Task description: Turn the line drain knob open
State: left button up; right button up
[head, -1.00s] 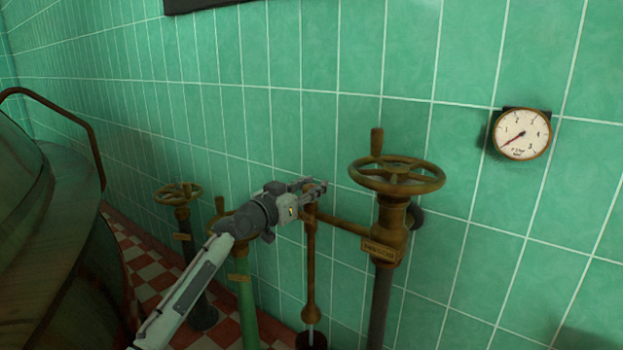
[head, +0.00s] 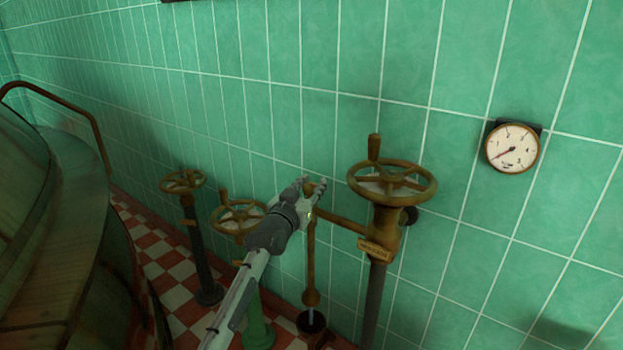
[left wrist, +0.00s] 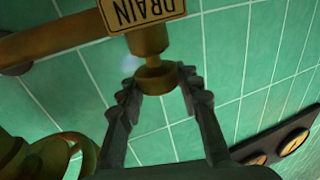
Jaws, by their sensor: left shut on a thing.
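The brass line drain knob (left wrist: 156,80) sits below a yellow plate reading DRAIN (left wrist: 143,10), which appears upside down in the left wrist view. My left gripper (left wrist: 158,77) is shut on the knob, with one finger on each side of it. In the head view my left gripper (head: 313,185) is at the top of the thin drain pipe (head: 310,262), at the end of the brass side branch, and largely hides the knob. My right gripper is in neither view.
A large brass handwheel valve (head: 391,184) stands just right of my left gripper. Two smaller handwheels (head: 183,181) (head: 238,217) stand to the left, the nearer partly behind my arm. A pressure gauge (head: 512,148) hangs on the green tiled wall. A large kettle (head: 60,220) fills the left side.

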pick_arm(q)
jog(key=shift+a, duration=0.1)
jog(key=o, duration=1.2)
jog(key=v, duration=1.2)
jog(key=shift+s, duration=0.1)
